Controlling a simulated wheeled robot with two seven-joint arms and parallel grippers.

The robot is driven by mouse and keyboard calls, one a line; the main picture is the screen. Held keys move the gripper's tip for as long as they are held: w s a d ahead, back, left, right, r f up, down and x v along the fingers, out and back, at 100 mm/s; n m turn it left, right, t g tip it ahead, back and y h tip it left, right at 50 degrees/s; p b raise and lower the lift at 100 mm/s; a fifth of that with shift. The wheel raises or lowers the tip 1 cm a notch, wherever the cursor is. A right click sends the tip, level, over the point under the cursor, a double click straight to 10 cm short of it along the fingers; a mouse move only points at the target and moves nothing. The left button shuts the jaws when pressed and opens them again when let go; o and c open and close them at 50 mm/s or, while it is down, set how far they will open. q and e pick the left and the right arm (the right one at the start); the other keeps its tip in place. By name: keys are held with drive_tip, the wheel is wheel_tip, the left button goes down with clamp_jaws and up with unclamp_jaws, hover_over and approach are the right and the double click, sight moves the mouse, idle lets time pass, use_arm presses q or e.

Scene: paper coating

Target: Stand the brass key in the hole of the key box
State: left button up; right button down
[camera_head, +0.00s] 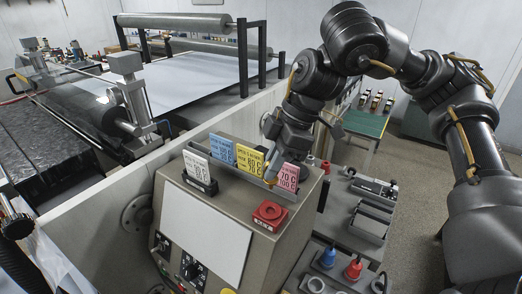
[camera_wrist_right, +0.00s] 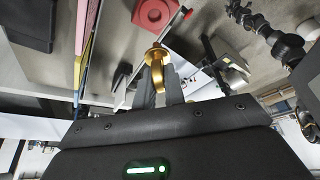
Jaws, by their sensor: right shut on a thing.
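In the head view only a small brass bit shows below the fingers. The key box appears to be the red square block (camera_head: 262,222) with a round opening on the console top. The gripper is above and behind it, apart from it. My left gripper is not in view.
A row of cards, with white (camera_head: 197,167), blue (camera_head: 222,149), yellow (camera_head: 248,158) and pink (camera_head: 287,178) ones, stands close beside the gripper. A lower shelf (camera_head: 340,238) with red and blue capped items lies right of the console. The coating machine fills the left.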

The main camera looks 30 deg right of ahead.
sight(276, 179)
drive_tip(key=shift+w, duration=0.25)
drive_tip(key=shift+s+r, duration=0.2)
drive_tip(key=shift+s, duration=0.45)
drive_tip(key=shift+w+f+b, duration=0.35)
drive_tip(key=shift+f+b, duration=0.05)
drive_tip(key=shift+f, duration=0.3)
drive_tip(key=shift+f+b, duration=0.55)
drive_tip(key=shift+f, duration=0.15)
drive_tip(key=shift+s+f+b, duration=0.15)
drive_tip(key=shift+f+b, duration=0.45)
drive_tip(key=shift+f, duration=0.2)
drive_tip(key=shift+f+b, duration=0.55)
drive_tip(key=shift+f, duration=0.3)
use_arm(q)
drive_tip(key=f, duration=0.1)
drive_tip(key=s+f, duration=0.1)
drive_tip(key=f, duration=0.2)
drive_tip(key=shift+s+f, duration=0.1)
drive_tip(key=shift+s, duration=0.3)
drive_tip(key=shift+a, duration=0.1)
